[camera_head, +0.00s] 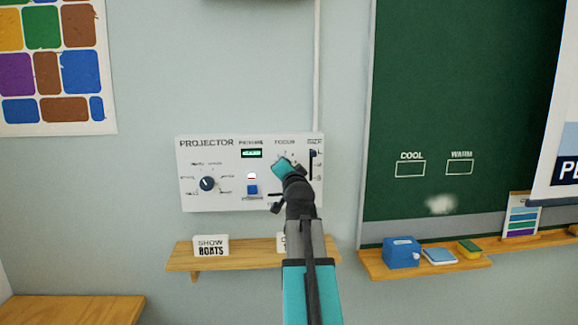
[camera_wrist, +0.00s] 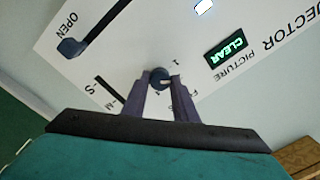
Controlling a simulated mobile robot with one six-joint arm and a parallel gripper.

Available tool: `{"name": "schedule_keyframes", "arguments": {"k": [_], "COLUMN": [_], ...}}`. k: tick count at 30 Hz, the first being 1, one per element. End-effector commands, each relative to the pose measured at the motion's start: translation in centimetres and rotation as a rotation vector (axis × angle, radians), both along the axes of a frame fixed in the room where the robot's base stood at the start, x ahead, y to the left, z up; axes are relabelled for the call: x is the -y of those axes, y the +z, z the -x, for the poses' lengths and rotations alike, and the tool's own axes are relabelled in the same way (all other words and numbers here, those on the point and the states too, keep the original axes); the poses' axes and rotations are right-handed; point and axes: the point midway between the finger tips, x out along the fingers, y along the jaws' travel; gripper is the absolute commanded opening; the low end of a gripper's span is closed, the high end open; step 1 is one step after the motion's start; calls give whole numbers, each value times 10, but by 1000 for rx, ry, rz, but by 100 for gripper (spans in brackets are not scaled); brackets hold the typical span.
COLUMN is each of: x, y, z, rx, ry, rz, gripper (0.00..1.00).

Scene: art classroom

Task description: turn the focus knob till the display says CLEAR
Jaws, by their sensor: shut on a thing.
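The projector panel (camera_head: 222,205) is a white plate on the wall. Its small picture display (camera_wrist: 228,50) reads CLEAR in green letters in the wrist view; in the head view the display (camera_head: 251,153) is too small to read. The focus knob (camera_wrist: 159,75) is small, round and dark. My gripper (camera_wrist: 159,84) is shut on it, one finger on each side. In the head view my arm covers the knob and the fingertips.
Left on the panel is another dark knob (camera_head: 207,183), with a blue button (camera_head: 252,190) beside it. A dark slider (camera_head: 312,155) is close right of my wrist. A wooden shelf (camera_head: 215,264) with a SHOW BOATS card (camera_head: 211,246) is below.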

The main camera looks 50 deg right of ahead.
Motion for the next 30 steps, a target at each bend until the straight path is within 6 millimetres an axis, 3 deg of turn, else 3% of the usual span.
{"name": "schedule_keyframes", "arguments": {"k": [22, 23, 24, 26, 30], "x": [0, 0, 0, 0, 0], "y": [-6, -6, -5, -5, -3], "z": [1, 1, 1, 1, 1], "rx": [68, 68, 69, 70, 72], "ry": [-1, -1, -1, -1, -1], "rz": [-98, -98, -97, -96, -95], "gripper": [4, 29, 36, 45, 45]}}
